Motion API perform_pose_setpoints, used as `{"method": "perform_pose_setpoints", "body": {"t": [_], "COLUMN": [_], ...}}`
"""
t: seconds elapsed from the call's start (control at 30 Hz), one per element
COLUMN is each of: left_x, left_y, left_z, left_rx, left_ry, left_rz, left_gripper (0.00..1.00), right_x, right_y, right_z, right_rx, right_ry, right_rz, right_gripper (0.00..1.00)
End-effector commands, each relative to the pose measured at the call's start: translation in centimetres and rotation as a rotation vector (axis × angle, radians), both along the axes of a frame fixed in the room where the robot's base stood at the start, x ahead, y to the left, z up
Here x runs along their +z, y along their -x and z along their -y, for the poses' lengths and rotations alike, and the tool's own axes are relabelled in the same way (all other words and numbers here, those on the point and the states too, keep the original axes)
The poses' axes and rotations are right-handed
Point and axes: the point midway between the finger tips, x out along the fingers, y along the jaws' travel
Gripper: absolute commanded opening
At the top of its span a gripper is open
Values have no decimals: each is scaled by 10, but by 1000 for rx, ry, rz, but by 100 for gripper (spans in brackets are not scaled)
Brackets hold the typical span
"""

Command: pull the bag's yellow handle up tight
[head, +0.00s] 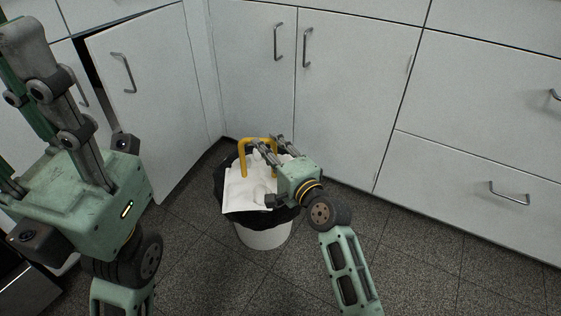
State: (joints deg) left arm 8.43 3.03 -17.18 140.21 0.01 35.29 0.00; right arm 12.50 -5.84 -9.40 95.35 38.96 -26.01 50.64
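A light-coloured bin (262,236) stands on the floor near the cabinet corner, lined with a black bag (222,186). The bag's yellow handle (244,155) stands up as an arch at the back of the bin's mouth. My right gripper (268,145) reaches over the bin from the right, its fingers at the right part of the handle. Whether they grip or only touch it cannot be told. My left gripper (30,75) is large in the left foreground, fingers pointing up, well apart from the bin. Its fingers look spread, with nothing seen between them.
White paper-like rubbish (240,190) fills the bin and hangs over its front. A cabinet door (150,95) stands ajar at the left. Closed cabinets (350,100) and drawers (480,190) stand behind and right. The dark tiled floor (430,260) is clear at the right.

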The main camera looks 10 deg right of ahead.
Motion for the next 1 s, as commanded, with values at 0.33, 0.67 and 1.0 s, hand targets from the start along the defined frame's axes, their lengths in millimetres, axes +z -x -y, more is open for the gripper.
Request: {"method": "perform_pose_setpoints", "body": {"t": [0.33, 0.67, 1.0], "left_x": [0, 0, 0], "left_y": [0, 0, -1], "left_z": [0, 0, 0], "left_rx": [0, 0, 0], "left_ry": [0, 0, 1], "left_rz": [0, 0, -8], "left_gripper": [40, 40, 40], "right_x": [1, 2, 10], "right_y": [50, 56, 57], "right_z": [26, 28, 33], "right_rx": [-1, 0, -20], "right_ry": [2, 0, 21], "right_rz": [1, 1, 33], "right_gripper": [32, 32, 32]}}
